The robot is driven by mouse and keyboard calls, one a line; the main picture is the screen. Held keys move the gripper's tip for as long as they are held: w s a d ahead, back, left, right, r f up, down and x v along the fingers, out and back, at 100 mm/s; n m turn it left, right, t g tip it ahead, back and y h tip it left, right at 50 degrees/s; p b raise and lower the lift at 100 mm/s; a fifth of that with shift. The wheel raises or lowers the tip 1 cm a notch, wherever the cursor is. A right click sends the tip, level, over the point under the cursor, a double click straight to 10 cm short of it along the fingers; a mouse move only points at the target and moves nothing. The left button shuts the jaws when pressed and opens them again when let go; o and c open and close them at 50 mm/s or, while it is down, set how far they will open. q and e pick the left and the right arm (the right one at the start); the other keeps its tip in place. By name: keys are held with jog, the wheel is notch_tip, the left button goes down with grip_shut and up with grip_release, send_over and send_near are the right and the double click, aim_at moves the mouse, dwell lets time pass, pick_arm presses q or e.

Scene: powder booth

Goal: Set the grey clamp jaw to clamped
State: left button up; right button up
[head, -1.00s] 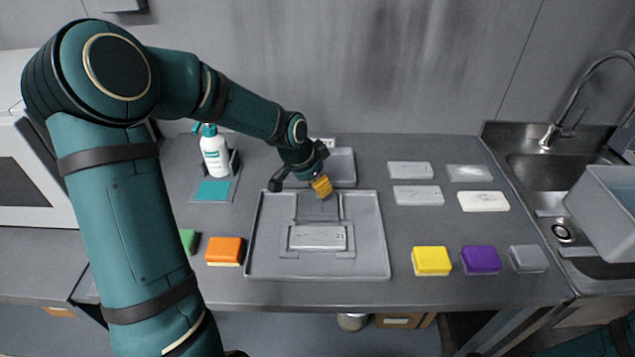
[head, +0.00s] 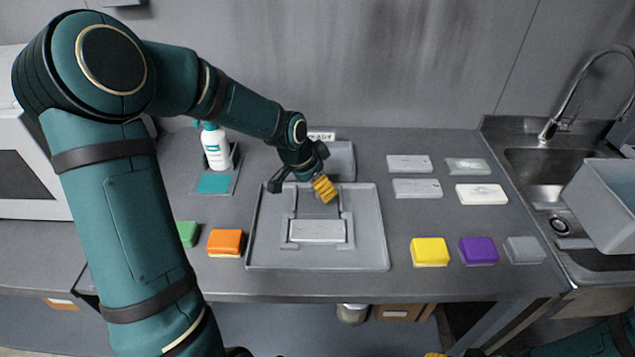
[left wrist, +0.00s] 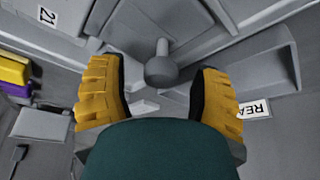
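A grey fixture tray (head: 260,255) lies on the bench with a pale block (head: 317,231) in its front part. The grey clamp jaw (head: 318,204) appears to be the flat piece behind the block; its setting is unclear. My left gripper (head: 322,187) is over the jaw's rear, pointing down. In the left wrist view my left gripper (left wrist: 157,92) has its yellow fingers wide apart. A round grey knob on a short post (left wrist: 162,68) shows between them, apparently untouched. Only a yellow sliver of my right gripper (head: 435,354) shows at the bottom edge.
A grey bin (head: 342,160) stands behind the tray, and a spray bottle (head: 215,148) back left. An orange sponge (head: 226,242) is left of the tray; yellow (head: 430,251), purple (head: 478,250) and grey blocks are right. Several plates lie back right, before the sink (head: 545,170).

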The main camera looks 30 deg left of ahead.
pick_arm(q)
jog(key=v, duration=1.2)
jog(key=shift+a, duration=0.1)
